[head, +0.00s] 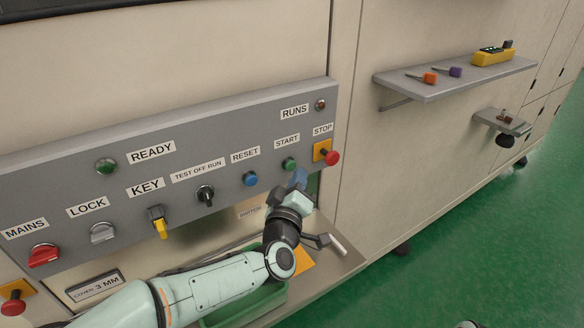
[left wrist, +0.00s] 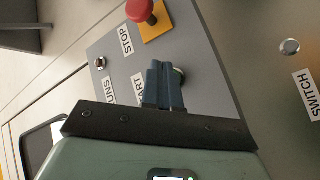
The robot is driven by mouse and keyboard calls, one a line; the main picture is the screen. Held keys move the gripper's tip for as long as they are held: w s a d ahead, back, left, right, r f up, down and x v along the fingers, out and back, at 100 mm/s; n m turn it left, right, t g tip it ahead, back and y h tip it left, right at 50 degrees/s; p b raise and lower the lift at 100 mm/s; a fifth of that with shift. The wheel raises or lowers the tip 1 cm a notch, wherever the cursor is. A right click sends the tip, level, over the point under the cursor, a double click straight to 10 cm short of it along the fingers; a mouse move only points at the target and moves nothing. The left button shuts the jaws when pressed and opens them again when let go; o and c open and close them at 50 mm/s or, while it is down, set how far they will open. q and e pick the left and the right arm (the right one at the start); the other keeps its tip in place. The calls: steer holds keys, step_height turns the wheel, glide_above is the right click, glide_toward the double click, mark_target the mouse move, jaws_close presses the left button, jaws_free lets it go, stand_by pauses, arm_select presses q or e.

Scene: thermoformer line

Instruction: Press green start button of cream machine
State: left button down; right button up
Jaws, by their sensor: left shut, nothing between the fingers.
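The green start button (head: 289,164) sits under the START label on the grey control panel (head: 225,178) of the cream machine (head: 160,60). My left gripper (head: 299,177) is shut and empty, with its blue fingers just below and right of the button. In the left wrist view the blue fingers (left wrist: 163,84) lie over part of the START label. The button (left wrist: 180,76) shows there only as a rim behind the fingertips. I cannot tell whether the fingers touch it. My right gripper is not in view.
The red stop button (head: 332,158) on its yellow plate is close to the right of the fingers. The blue reset button (head: 250,179) is to the left. A ledge (head: 345,262) with a green tray (head: 250,303) lies below. A shelf (head: 450,80) holds tools at the right.

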arm_select(q)
steer(key=shift+s+d+b, duration=0.2)
steer(key=shift+s+d, duration=0.55)
steer(key=shift+s, duration=0.3)
steer(key=shift+s+d+b, duration=0.15)
steer(key=shift+s+d, duration=0.6)
steer(key=shift+s, duration=0.25)
